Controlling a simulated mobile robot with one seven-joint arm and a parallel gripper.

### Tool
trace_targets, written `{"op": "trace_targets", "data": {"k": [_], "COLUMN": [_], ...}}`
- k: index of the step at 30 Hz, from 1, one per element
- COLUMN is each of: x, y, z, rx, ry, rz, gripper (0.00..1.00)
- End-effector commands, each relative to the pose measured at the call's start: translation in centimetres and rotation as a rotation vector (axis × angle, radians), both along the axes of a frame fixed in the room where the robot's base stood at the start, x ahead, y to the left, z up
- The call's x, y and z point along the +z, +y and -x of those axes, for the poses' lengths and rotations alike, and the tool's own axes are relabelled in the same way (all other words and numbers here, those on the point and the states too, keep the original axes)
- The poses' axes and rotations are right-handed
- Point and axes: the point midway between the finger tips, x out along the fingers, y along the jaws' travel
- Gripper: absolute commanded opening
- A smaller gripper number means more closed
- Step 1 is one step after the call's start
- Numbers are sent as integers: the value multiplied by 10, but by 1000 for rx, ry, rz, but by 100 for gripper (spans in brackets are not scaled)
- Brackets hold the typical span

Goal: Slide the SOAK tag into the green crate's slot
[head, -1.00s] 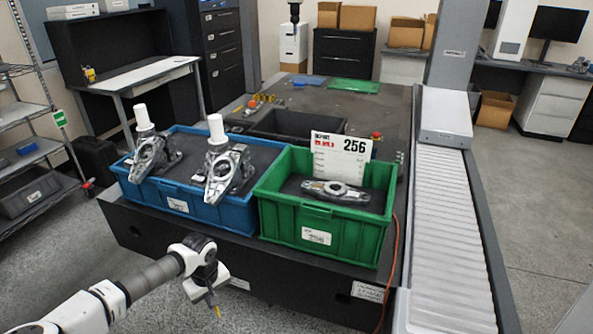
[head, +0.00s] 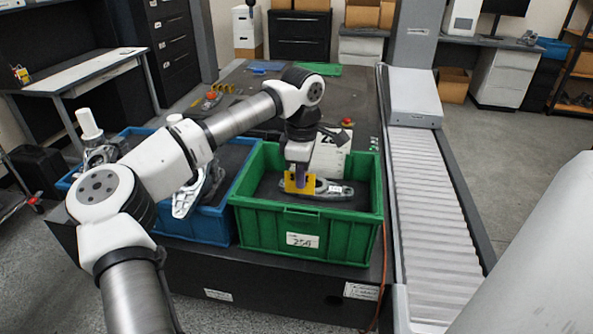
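The green crate (head: 305,222) stands on the dark table, right of the blue crate. A white card (head: 331,157) stands up at its back, partly hidden by my gripper; its slot cannot be made out. My gripper (head: 299,180) points down over the inside of the green crate. It appears shut on a flat yellow piece, which I take for the SOAK tag (head: 309,186); its lettering is unreadable. One finger crosses the tag's front. The tag shows in front of a grey metal part (head: 333,190) in the crate; whether they touch, I cannot tell.
The blue crate (head: 206,230) with grey castings stands directly left, partly behind my arm. A roller conveyor (head: 436,200) runs along the right. An orange cable (head: 383,270) hangs beside the green crate. Green (head: 320,69) and blue mats lie farther back.

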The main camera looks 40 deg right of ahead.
Motion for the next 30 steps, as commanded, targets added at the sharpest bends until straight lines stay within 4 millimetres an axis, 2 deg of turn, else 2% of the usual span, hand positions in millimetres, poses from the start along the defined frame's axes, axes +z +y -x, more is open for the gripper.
{"op": "trace_targets", "data": {"k": [7, 17, 23, 30], "x": [-2, -23, -19, -24], "y": [-2, -2, -2, -2], "z": [4, 3, 3, 4], "rx": [3, 3, 3, 2], "ry": [1, 1, 0, 1], "rz": [0, 0, 0, -1], "gripper": [0, 0, 0, 0]}}
